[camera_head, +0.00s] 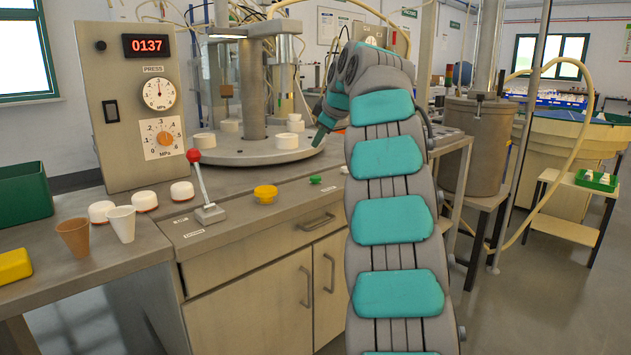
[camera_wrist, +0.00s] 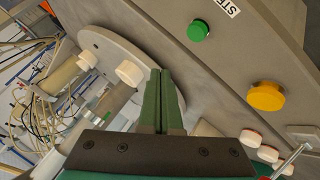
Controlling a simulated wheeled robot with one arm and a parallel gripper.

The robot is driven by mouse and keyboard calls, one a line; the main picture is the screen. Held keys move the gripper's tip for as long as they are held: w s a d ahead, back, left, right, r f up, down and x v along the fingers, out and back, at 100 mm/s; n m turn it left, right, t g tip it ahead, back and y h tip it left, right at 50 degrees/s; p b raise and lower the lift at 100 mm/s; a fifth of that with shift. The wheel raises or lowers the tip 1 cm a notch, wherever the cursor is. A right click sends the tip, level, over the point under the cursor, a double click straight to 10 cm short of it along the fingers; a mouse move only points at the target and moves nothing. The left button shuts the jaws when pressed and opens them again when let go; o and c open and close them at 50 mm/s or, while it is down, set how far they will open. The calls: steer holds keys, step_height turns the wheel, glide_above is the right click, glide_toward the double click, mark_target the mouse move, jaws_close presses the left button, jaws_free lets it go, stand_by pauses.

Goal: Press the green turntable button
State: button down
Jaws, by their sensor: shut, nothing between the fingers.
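The green button (camera_head: 315,180) is a small round cap on the grey bench top, in front of the round turntable (camera_head: 226,155). In the wrist view the green button (camera_wrist: 198,30) lies up and to the right of my fingertips, apart from them. My gripper (camera_head: 319,136) is over the right part of the turntable in the head view, mostly hidden by my arm. In the wrist view its green fingers (camera_wrist: 161,74) are shut together and empty, and the turntable edge (camera_wrist: 139,46) shows behind them.
A yellow button (camera_head: 265,194) sits left of the green one; it also shows in the wrist view (camera_wrist: 266,96). A red-knobbed lever (camera_head: 203,185) stands farther left, with white pucks (camera_head: 145,201) and paper cups (camera_head: 122,223) beyond it. White cylinders (camera_head: 287,141) stand on the turntable.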

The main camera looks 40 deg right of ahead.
steer(key=b, duration=0.3)
glide_above(318, 178)
step_height(318, 178, down, 5)
steer(key=shift+f, duration=0.2)
steer(key=shift+f+b, duration=0.5)
steer(key=shift+b, duration=0.3)
steer(key=shift+f, duration=0.15)
stand_by(0.9)
steer(key=shift+f+b, duration=0.3)
steer(key=shift+b, duration=0.3)
